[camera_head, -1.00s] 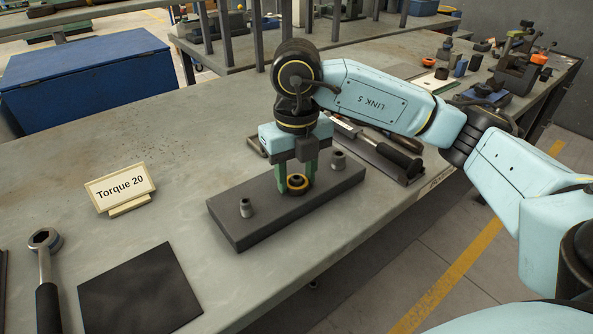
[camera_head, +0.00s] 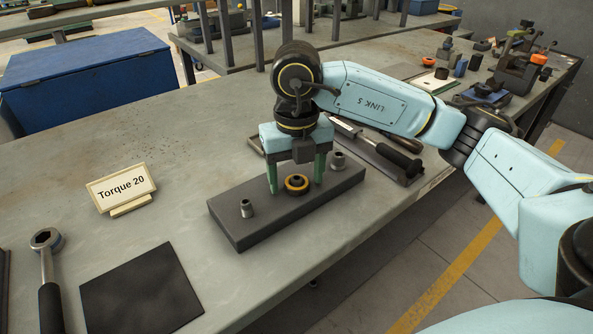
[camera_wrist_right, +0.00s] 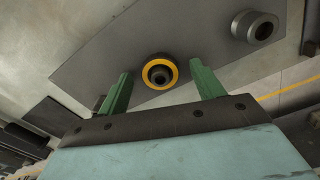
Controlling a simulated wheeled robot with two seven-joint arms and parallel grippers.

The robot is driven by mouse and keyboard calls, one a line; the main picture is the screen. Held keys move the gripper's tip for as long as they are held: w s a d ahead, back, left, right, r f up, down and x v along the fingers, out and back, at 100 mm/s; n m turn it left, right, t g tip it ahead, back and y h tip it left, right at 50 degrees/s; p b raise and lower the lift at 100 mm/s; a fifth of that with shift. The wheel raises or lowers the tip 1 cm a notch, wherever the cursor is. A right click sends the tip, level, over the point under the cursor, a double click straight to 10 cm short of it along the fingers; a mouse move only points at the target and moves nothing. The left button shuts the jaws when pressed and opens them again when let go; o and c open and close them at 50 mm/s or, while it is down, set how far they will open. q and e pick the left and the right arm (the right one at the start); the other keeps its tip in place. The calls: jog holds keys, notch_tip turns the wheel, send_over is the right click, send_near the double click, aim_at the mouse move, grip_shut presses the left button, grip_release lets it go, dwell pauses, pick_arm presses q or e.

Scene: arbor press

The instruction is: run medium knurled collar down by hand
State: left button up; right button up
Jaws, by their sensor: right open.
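The medium knurled collar seems to be the dark collar with an orange-yellow ring (camera_head: 296,183) at the middle of a dark grey block (camera_head: 245,230). It also shows in the right wrist view (camera_wrist_right: 160,72). My right gripper (camera_head: 296,188) is open around it, with one green finger on each side and a gap to both. In the right wrist view the fingertips (camera_wrist_right: 160,74) stand apart with nothing between them but the collar beyond. My left gripper is out of view.
A "Torque 20" sign (camera_head: 120,188) stands left of the block. A ratchet wrench (camera_head: 47,270) and a black mat (camera_head: 140,290) lie at the front left. A long tool with a black handle (camera_head: 393,154) lies behind the block's right end. The bench between sign and block is clear.

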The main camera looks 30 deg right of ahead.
jog(key=shift+r, duration=0.2)
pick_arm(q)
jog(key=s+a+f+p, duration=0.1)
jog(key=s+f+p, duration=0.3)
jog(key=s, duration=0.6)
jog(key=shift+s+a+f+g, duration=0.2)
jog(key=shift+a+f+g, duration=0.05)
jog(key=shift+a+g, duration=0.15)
pick_arm(e)
notch_tip(320, 180, up, 13)
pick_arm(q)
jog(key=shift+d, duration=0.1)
